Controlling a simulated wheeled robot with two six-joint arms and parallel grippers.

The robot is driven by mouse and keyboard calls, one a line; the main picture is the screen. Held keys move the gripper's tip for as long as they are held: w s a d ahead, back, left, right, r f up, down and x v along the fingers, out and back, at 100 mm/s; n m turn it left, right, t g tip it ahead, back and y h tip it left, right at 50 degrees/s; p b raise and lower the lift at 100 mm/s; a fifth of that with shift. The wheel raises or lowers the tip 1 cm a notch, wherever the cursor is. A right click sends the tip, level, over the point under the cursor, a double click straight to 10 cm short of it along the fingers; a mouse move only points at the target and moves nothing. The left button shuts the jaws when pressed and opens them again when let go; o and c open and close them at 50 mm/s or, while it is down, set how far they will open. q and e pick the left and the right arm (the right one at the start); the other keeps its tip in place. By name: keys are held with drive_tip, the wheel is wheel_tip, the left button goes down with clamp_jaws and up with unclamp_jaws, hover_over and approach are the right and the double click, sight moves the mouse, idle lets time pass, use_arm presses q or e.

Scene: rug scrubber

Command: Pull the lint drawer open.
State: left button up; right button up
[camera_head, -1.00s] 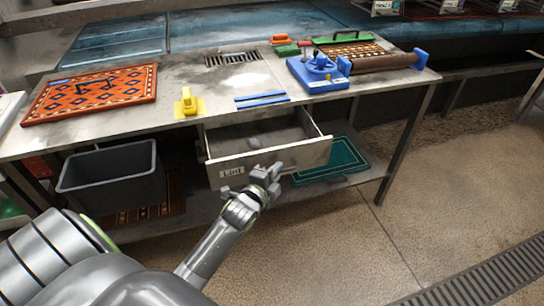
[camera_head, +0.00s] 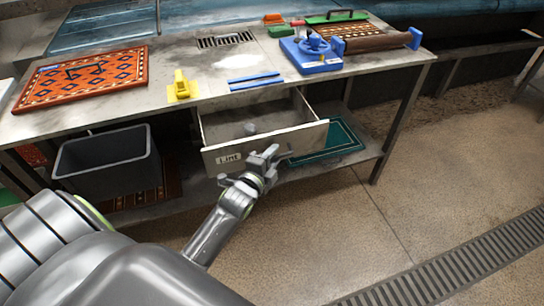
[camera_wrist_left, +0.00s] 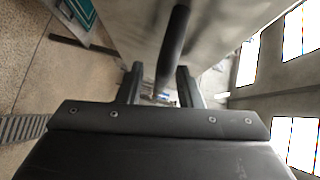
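The lint drawer (camera_head: 291,139) under the table is pulled well out, with its inside showing and a grey lump (camera_head: 250,128) in it. Its front carries a "Lint" label (camera_head: 229,159). My left gripper (camera_head: 251,172) is at the drawer front, with its fingers spread. The drawer handle is hidden behind the gripper in the head view. My right gripper is not in view.
A dark grey bin (camera_head: 108,165) stands on the lower shelf left of the drawer, and a teal mat (camera_head: 330,140) lies right of it. The tabletop holds a patterned rug (camera_head: 85,78), a yellow tool (camera_head: 181,87) and a blue device (camera_head: 311,55). The floor in front is clear.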

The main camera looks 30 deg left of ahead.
use_arm(q)
drive_tip(key=shift+s, duration=0.1)
drive_tip(key=s+d+r+b, duration=0.1)
drive_tip(key=s+r, duration=0.1)
drive_tip(key=s, duration=1.5)
drive_tip(key=shift+r+b, duration=0.25)
drive_tip(key=shift+b, duration=0.1)
drive_tip(key=shift+d, duration=0.1)
drive_tip(key=s+a+f+n+g+p, duration=0.1)
drive_tip(key=s+f+n+g, duration=0.25)
drive_tip(key=f, duration=1.05)
drive_tip(key=s+a+f+n+g+p, duration=0.1)
drive_tip(key=s+f+n+g, duration=0.25)
drive_tip(key=f, duration=1.05)
drive_tip(key=s+f+n+g+p, duration=0.1)
drive_tip(key=s+f+n+g, duration=0.3)
drive_tip(key=s+f, duration=0.4)
drive_tip(key=s+f+n+g+p, duration=0.1)
drive_tip(key=s+f+n+g, duration=0.3)
drive_tip(key=s+f, duration=0.5)
drive_tip(key=s+n, duration=0.1)
drive_tip(key=s, duration=0.4)
